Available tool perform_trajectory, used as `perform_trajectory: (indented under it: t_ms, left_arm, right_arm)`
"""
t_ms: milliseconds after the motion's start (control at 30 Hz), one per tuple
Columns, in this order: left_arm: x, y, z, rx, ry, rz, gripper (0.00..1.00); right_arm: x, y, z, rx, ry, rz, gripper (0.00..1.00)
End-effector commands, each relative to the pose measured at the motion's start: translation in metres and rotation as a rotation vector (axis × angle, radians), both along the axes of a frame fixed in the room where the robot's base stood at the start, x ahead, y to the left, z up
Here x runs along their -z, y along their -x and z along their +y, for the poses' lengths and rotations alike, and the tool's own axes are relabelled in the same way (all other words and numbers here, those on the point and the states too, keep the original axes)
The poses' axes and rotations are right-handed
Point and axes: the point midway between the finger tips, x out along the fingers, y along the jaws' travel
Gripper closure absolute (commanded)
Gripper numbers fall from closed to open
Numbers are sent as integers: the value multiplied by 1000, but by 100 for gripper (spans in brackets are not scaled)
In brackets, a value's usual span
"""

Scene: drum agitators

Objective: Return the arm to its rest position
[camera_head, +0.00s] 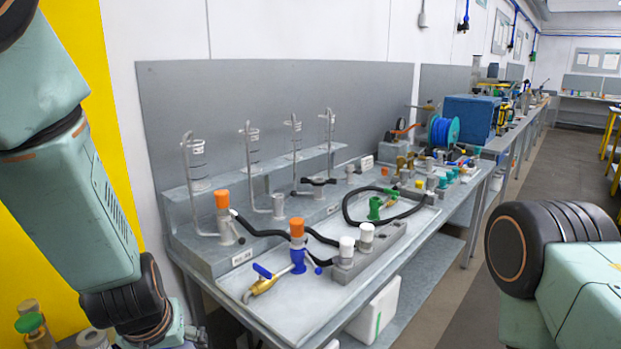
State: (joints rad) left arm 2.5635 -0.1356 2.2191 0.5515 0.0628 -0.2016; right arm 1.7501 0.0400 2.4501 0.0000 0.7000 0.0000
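My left arm (75,170) comes in from the left edge and bends down to the lower left corner, in front of a yellow panel. Its gripper is out of the frame, below the bottom edge. My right arm (560,265) shows at the lower right with a black rounded joint and a pale green link. Its gripper is not in view either. No object is seen in the hold of either arm.
A grey bench (290,315) with glass tubes, orange-capped valves (297,228) and black hoses stands between my arms. A blue hose reel (443,132) and blue box (470,118) are farther back. The aisle floor (535,170) on the right is clear.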

Motion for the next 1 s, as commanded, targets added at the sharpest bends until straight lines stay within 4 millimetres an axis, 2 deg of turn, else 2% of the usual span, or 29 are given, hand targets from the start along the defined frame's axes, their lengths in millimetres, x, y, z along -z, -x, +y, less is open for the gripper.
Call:
perform_trajectory:
  t_ms: [33, 100, 200, 400, 767, 1000]
  left_arm:
    - [-7, 0, 0, -1, 0, 0, 23]
    - [-2, -6, -3, 15, 5, -6, 23]
    - [-1, -10, -7, 30, 10, -6, 23]
    - [-2, -15, -10, 46, 16, -6, 23]
    - [-4, -16, -11, 49, 17, -5, 23]
    - [2, -11, -8, 44, 10, -5, 23]
  right_arm:
    - [-7, 0, 0, 0, 0, 0, 60]
    - [5, 0, 0, 0, 0, -1, 60]
    - [12, 0, 0, 0, 0, 1, 60]
    - [17, 0, 0, 0, 0, 0, 60]
    - [17, 0, 0, 0, 0, 0, 60]
    - [19, -1, 1, -13, 2, 3, 60]
